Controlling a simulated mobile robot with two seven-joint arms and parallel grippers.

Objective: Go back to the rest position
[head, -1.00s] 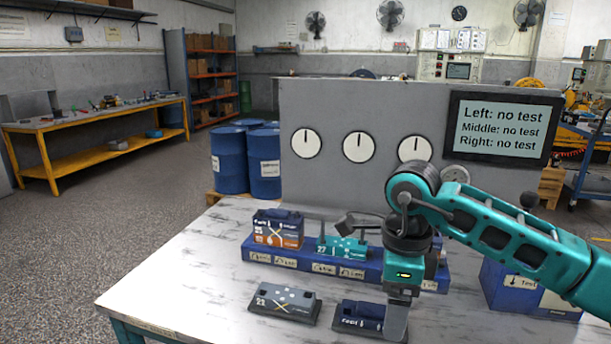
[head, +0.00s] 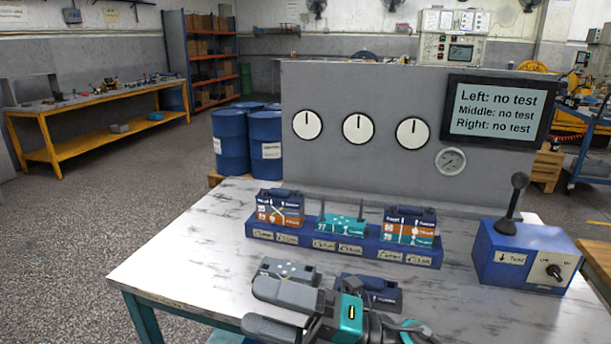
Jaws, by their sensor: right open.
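My right gripper (head: 268,312) is low at the front of the table, its two grey fingers apart and pointing left. Nothing shows between them. It covers part of a grey block (head: 287,268) and part of a dark blue block (head: 376,292) lying on the table. A blue rack (head: 345,249) behind them holds an orange and dark blue block (head: 280,210) at left, a teal block (head: 341,229) in the middle and an orange, teal and blue block (head: 409,226) at right. My left gripper is not in view.
A blue control box (head: 520,262) with a black lever (head: 513,205) and a knob stands at the table's right. A grey panel with dials and a screen (head: 497,112) reading "no test" rises behind the rack. The table's left part (head: 185,255) is bare.

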